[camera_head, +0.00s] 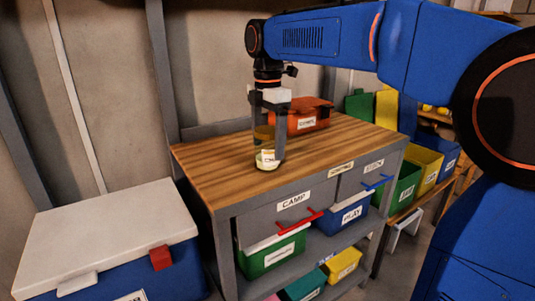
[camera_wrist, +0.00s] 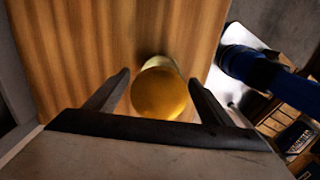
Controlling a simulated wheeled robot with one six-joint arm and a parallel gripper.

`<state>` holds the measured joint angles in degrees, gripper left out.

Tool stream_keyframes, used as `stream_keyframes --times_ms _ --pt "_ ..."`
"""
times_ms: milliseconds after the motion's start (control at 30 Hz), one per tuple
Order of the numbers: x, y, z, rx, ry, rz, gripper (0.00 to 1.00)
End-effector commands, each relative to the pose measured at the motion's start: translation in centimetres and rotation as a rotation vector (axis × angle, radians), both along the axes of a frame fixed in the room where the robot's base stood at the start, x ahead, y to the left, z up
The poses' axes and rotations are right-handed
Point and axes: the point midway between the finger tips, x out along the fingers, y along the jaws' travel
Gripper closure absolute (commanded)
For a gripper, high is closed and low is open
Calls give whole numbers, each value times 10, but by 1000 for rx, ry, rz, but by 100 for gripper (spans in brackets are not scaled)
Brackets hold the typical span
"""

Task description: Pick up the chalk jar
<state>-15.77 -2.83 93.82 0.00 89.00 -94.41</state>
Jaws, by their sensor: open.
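The chalk jar (camera_head: 267,161) stands on the wooden top of the workbench (camera_head: 213,177), with a pale label too small to read. In the wrist view a round golden top (camera_wrist: 159,94) shows between the fingers, with a paler part just beyond it. I take this to be the jar seen from above. My gripper (camera_head: 270,150) points down at the jar in the head view. In the wrist view my gripper (camera_wrist: 160,88) is open, one finger on each side of the golden top, with small gaps showing. A finger hides part of the jar in the head view.
An orange toolbox (camera_head: 309,119) stands close behind my gripper on the bench. A white-lidded blue cooler (camera_head: 110,235) is at the left. Labelled drawers and coloured bins (camera_head: 270,252) fill the bench front. The bench's left top is clear.

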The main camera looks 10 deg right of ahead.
Motion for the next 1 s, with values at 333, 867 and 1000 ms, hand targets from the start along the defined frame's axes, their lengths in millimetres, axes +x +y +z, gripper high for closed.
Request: stream_keyframes --times_ms 333,867,1000 --pt "1 1 -30 0 0 0 25" --pt "1 1 -29 0 0 0 73" --pt "1 1 -28 0 -1 0 73"
